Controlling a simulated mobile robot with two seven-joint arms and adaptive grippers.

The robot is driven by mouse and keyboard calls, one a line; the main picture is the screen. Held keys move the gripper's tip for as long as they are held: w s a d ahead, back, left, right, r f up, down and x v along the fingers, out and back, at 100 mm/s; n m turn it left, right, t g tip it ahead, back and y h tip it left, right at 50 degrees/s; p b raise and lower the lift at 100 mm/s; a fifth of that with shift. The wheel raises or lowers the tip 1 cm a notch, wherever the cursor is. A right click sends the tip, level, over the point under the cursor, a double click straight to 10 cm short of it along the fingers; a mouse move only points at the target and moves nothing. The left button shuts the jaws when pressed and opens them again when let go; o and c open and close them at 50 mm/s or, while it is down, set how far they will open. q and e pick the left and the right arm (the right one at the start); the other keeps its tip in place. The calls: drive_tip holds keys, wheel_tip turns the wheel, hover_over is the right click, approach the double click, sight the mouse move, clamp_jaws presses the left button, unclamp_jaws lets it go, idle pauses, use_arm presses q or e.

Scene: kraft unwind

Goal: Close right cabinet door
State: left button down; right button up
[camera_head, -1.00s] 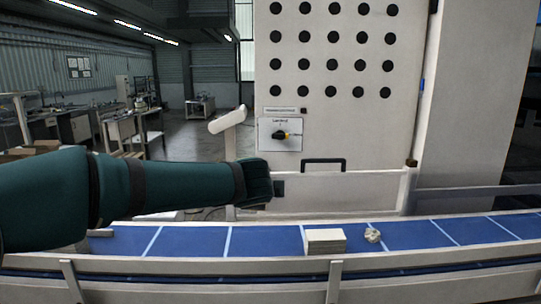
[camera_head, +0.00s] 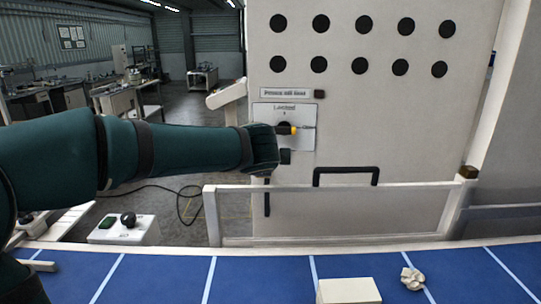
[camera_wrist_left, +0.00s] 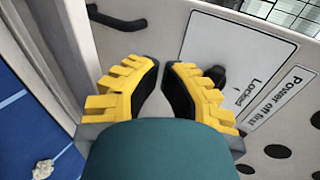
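A pale panel with rows of black round holes (camera_head: 400,120), which looks like the cabinet door, stands in front of me; whether it is ajar I cannot tell. It carries a switch plate (camera_head: 305,140) with a black and yellow knob, a label (camera_head: 285,93) and a black bar handle (camera_head: 346,169). In the wrist view the plate (camera_wrist_left: 205,40) reads "Locked". My left gripper (camera_wrist_left: 162,72) faces the panel, its yellow-padded fingers apart and nothing between them. The knob (camera_wrist_left: 215,75) shows beside its right finger; contact is unclear. In the head view my wrist covers most of the gripper.
A blue conveyor (camera_head: 250,275) crosses the front, carrying a pale block (camera_head: 348,291) and a crumpled lump (camera_head: 412,278). A light rail (camera_head: 340,189) runs between conveyor and panel. A box with a black knob (camera_head: 125,230) is at left. Open floor and benches lie behind left.

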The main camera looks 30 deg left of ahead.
use_arm(q)
drive_tip(key=x, duration=1)
drive_tip(key=shift+r+b, duration=0.1)
drive_tip(key=shift+b, duration=0.2)
